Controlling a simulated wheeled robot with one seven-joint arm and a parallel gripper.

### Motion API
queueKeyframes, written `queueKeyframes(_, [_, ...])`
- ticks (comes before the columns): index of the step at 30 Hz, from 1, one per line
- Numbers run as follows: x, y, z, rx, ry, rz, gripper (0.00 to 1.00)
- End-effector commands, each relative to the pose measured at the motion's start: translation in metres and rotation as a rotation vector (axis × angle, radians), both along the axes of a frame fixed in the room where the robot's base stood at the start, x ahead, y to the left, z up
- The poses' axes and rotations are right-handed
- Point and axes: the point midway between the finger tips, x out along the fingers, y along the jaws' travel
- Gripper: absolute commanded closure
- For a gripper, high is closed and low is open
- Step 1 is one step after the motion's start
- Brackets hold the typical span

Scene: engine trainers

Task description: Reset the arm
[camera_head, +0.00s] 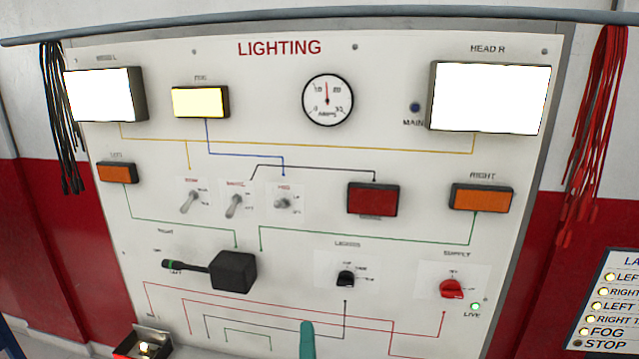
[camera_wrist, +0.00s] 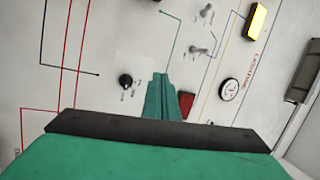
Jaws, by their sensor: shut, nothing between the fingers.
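My gripper (camera_wrist: 162,97) is shut and empty, with its green fingers together in the wrist view. It points toward the white lighting panel (camera_head: 300,225). In the head view only a green part of my arm's end (camera_head: 307,340) shows at the bottom edge, below the ladder knob (camera_head: 346,278). Whether the fingers touch the panel cannot be told.
The panel carries lit head lamps (camera_head: 489,97), a lit fog lamp (camera_head: 200,101), toggle switches (camera_head: 235,204), a protruding black stalk switch (camera_head: 233,272) and a red supply knob (camera_head: 453,288). Black leads (camera_head: 62,115) and red leads (camera_head: 597,130) hang at the sides. An open box (camera_head: 143,339) is lower left.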

Motion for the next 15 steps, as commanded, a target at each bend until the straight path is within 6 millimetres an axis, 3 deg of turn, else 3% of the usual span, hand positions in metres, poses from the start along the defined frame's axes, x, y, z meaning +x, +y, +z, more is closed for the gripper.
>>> queueKeyframes(3, [-0.017, -0.009, -0.04, -0.164, 0.034, -0.032, 1.0])
queueKeyframes(15, [-0.098, -0.032, -0.151, -0.652, 0.136, -0.089, 1.0])
